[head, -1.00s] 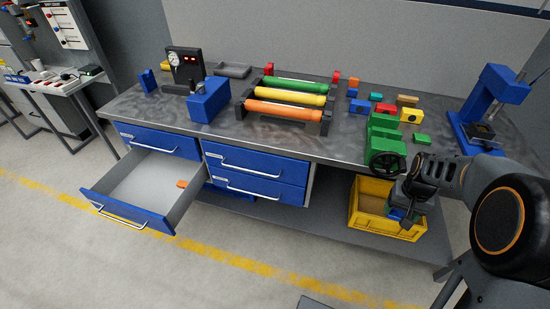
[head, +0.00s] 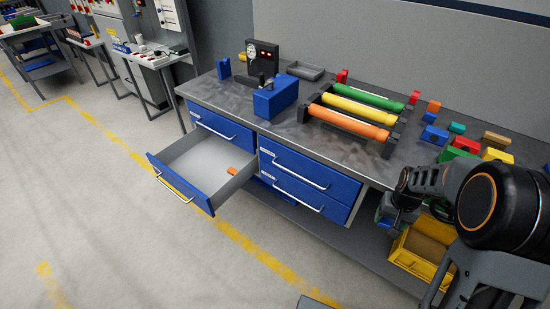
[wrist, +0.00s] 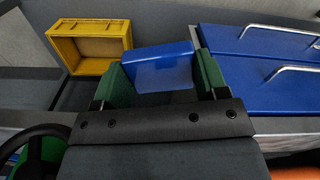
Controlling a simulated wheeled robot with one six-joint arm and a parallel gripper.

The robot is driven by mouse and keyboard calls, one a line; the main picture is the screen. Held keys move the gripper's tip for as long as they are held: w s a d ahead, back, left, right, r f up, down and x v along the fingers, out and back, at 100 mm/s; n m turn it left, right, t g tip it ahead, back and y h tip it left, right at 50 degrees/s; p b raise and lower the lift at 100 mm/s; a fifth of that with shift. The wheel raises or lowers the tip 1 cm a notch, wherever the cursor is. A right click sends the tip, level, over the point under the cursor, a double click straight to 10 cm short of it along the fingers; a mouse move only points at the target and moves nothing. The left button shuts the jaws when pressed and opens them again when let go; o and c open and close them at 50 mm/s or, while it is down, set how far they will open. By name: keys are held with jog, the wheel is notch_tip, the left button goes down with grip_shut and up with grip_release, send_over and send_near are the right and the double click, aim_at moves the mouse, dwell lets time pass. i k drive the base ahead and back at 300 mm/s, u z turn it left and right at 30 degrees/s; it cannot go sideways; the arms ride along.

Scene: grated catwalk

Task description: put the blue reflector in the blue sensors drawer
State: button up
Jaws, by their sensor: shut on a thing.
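My gripper (wrist: 163,76) is shut on the blue reflector (wrist: 158,66), a blue block between its two green finger pads in the wrist view. In the head view my gripper (head: 388,214) hangs at the bench's front edge, right of the drawers, and the held block is hard to make out there. An open blue drawer (head: 178,186) stands pulled out at the left of the bench, with an orange piece (head: 231,171) on its pale floor. The drawer labels are too small to read.
Shut blue drawers (head: 305,180) lie between my gripper and the open drawer. A yellow crate (head: 420,262) sits on the lower shelf; it also shows in the wrist view (wrist: 72,48). Rollers (head: 352,108), a blue vise-like block (head: 276,97) and several coloured blocks occupy the benchtop. Floor before the open drawer is clear.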

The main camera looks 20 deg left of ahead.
aim_at(210, 170)
jog(key=u, duration=1.05)
jog(key=i, duration=1)
jog(key=u, duration=1.05)
jog(key=i, duration=1.1)
jog(key=u, duration=0.25)
